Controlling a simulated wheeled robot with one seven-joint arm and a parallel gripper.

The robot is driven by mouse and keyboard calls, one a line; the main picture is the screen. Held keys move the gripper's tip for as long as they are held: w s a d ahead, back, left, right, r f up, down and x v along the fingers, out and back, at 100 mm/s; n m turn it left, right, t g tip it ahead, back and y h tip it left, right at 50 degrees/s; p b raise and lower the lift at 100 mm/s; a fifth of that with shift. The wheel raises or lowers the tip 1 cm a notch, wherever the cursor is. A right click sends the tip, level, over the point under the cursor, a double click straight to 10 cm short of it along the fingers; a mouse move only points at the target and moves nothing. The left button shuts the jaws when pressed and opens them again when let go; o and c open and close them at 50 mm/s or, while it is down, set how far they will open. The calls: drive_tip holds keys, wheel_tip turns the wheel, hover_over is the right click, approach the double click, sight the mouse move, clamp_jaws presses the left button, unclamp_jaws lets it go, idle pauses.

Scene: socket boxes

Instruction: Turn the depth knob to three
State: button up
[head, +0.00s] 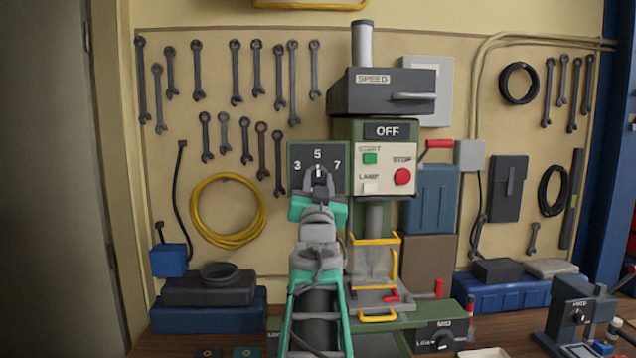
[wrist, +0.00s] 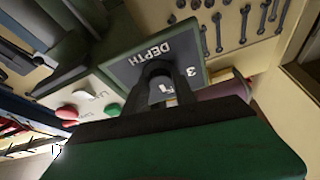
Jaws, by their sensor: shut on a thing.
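The depth panel (head: 338,158) is a dark square plate on the left side of the drill press, marked 3, 5 and 7. Its DEPTH lettering shows in the wrist view (wrist: 150,56). The depth knob (head: 318,171) is at the panel's centre, and its white mark points up, about at the 5. My gripper (head: 319,188) reaches it from in front and below and is shut on the knob. In the wrist view the knob (wrist: 160,88) lies between the dark fingers, which hide part of it and of the dial.
Right of the panel are a green START button (head: 370,158), a red STOP button (head: 402,176) and a white LAMP switch (head: 370,188). A yellow-framed guard (head: 375,240) stands below them, close to the right of my arm. Wrenches (head: 236,72) hang on the wall board.

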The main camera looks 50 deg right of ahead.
clamp_jaws()
drive_tip(key=shift+f+b, duration=0.15)
drive_tip(key=shift+b, duration=0.35)
drive_tip(key=n+t+b, duration=0.1)
drive_tip(key=n+b, duration=0.1)
drive_tip(key=b, duration=0.1)
drive_tip(key=shift+s+d+f, duration=0.1)
drive_tip(key=shift+f, duration=0.1)
drive_tip(key=n+t+y+b, duration=0.1)
drive_tip(key=n+y+b, duration=0.1)
drive_tip(key=n+b, duration=0.1)
drive_tip(key=shift+s+d+f+n+b, duration=0.1)
drive_tip(key=shift+n+b, duration=0.3)
drive_tip(key=shift+n, duration=0.2)
drive_tip(key=n+b, duration=0.1)
drive_tip(key=n+t+y+b, duration=0.1)
drive_tip(key=n, duration=0.1)
drive_tip(key=n+t+y+b, duration=0.1)
drive_tip(key=n, duration=0.1)
drive_tip(key=shift+r, duration=0.3)
drive_tip(key=shift+s+d+r+n+y+b, duration=0.25)
drive_tip(key=shift+n+y, duration=0.4)
drive_tip(key=shift+n, duration=0.7)
drive_tip(key=shift+w+a+n+y+b, duration=0.25)
drive_tip(key=shift+n+y, duration=0.4)
drive_tip(key=shift+n, duration=0.7)
drive_tip(key=shift+s+t, duration=0.1)
drive_tip(key=shift+t, duration=0.2)
